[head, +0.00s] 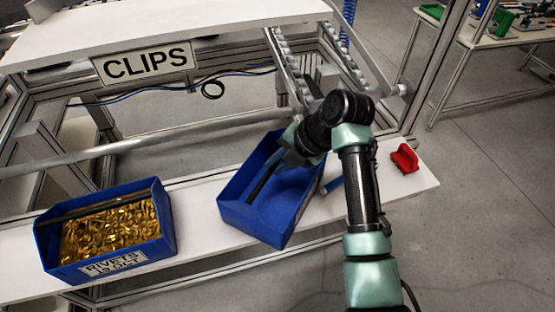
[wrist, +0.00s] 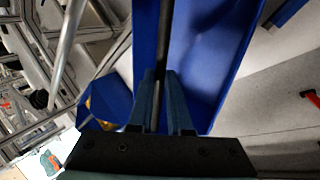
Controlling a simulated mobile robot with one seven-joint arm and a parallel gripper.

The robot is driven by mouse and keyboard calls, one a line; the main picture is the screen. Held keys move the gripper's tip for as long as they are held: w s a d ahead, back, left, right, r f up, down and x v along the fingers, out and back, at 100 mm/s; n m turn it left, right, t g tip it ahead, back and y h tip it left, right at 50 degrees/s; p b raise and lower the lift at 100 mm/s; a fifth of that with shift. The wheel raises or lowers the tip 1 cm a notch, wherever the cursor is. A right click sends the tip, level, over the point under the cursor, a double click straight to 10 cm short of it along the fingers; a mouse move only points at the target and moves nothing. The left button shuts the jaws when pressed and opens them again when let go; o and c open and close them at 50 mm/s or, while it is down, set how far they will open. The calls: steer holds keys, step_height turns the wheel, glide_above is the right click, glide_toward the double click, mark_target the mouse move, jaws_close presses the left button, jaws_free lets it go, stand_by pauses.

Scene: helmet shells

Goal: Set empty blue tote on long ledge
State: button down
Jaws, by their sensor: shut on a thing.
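The empty blue tote (head: 262,212) is at the centre of the head view, tilted over the long white ledge (head: 200,218). Its inside is bare apart from a dark bar near my gripper. Whether the tote's underside touches the ledge cannot be told.
A blue tote of gold rivets (head: 110,232), labelled RIVETS, stands on the ledge at left. A metal rail (head: 150,145) runs behind, under the CLIPS sign (head: 145,63). A small blue piece (head: 333,184) shows right of the tote.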

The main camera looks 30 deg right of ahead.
steer(key=shift+f, duration=0.15)
steer(key=c, duration=0.8)
jaws_free()
steer(key=shift+c, duration=0.2)
steer(key=shift+r, duration=0.35)
steer(key=b+v, duration=0.2)
steer(key=v, duration=0.9)
steer(key=shift+s+r, duration=0.3)
steer(key=shift+d, duration=0.15)
